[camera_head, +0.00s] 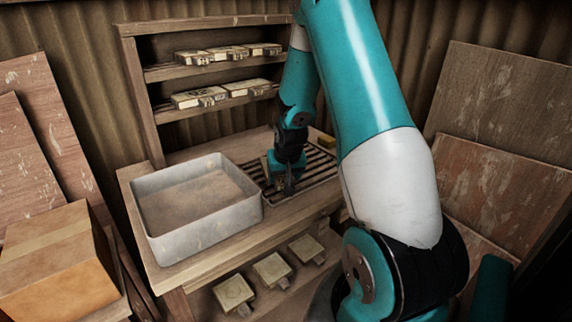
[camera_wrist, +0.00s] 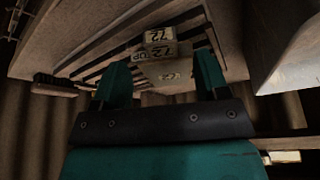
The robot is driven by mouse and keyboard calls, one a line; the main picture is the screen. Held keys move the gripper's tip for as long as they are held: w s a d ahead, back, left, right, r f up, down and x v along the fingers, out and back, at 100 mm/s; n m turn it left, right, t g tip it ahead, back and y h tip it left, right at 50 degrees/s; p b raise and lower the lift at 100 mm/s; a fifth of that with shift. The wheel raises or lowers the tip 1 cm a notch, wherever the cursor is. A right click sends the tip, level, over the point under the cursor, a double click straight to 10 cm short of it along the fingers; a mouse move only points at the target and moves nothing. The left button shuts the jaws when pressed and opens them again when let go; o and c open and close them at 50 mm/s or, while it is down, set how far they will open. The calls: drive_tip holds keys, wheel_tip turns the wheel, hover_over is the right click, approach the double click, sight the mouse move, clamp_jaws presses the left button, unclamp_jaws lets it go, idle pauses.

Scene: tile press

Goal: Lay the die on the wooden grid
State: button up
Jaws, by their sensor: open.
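The die (camera_wrist: 168,76) is a pale block marked 72 on several faces. In the wrist view it is between the fingers of my gripper (camera_wrist: 160,76), over the dark slots of the wooden grid (camera_wrist: 108,62), and appears to lie on the slats. In the head view the wooden grid (camera_head: 312,174) is at the right end of the bench. My gripper (camera_head: 287,189) points down over its left part, with its fingers low at the slats. The fingers are open, one on each side of the die. The gripper mostly hides the die in the head view.
A grey metal tray (camera_head: 243,218) stands left of the grid, close to my gripper. A small yellow-brown block (camera_head: 326,141) is at the grid's back edge. Other dies sit on the back shelves (camera_head: 160,73) and on the shelf below (camera_head: 272,268). A cardboard box (camera_head: 60,285) is front left.

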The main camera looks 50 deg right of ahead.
drive_tip(key=v, duration=0.7)
drive_tip(key=s+a+r+n+y, duration=0.1)
drive_tip(key=a+r+n+y, duration=0.2)
drive_tip(key=a, duration=0.9)
drive_tip(key=s+a+r+n+y, duration=0.2)
drive_tip(key=a+r+n, duration=0.25)
drive_tip(key=a, duration=0.75)
drive_tip(key=s+a+r+n+g+y, duration=0.1)
drive_tip(key=s+a+r+n+g, duration=0.1)
drive_tip(key=s+a, duration=0.4)
drive_tip(key=s+a+r+n+g+y, duration=0.1)
drive_tip(key=s+a+r+n, duration=0.2)
drive_tip(key=s+a+n, duration=0.2)
drive_tip(key=s+a, duration=0.2)
drive_tip(key=s, duration=0.2)
drive_tip(key=shift+s+g, duration=0.25)
drive_tip(key=shift+g, duration=0.15)
